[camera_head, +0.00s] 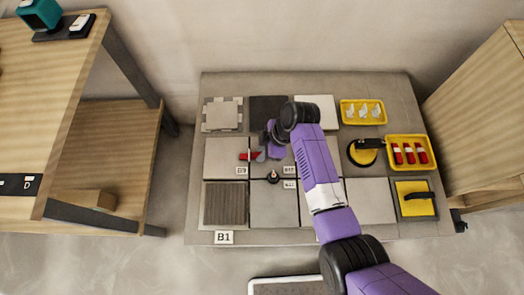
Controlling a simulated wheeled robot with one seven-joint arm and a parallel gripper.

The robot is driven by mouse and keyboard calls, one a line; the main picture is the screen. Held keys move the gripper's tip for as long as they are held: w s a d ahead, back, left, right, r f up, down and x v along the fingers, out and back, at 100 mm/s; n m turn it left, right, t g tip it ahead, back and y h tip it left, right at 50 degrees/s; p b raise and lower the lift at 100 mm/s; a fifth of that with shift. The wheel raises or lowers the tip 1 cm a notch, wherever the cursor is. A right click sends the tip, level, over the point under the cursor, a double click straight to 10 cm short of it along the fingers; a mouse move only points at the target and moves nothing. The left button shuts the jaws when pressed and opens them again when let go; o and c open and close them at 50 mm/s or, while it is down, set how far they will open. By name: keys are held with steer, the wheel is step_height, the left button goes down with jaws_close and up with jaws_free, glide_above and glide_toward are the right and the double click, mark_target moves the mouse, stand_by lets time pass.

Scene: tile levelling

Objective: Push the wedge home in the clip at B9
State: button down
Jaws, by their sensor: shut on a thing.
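A small red wedge (250,156) shows just above the B9 label (242,170), at the right side of a pale grey tile. My gripper (263,154) is over this spot and is shut on the red wedge, whose red end sticks out to the left. The clip at B9 is too small and too covered by my gripper to make out. I cannot tell how far the wedge sits in it.
A yellow tray (345,119) holds white clips; another yellow tray (390,142) holds red wedges. A black-handled yellow suction cup (362,157) and a yellow float (408,209) stand at the right. A small dark knob (273,177) rises near the labels below my gripper.

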steer(key=shift+w+a+r, duration=0.1)
steer(key=shift+r, duration=0.05)
steer(key=c, duration=1.2)
jaws_free()
steer(key=shift+c, duration=0.2)
steer(key=p+v, duration=0.1)
steer(key=v, duration=0.6)
steer(key=shift+d+r+p, duration=0.25)
steer(key=shift+r+p, duration=0.05)
steer(key=shift+p, duration=0.1)
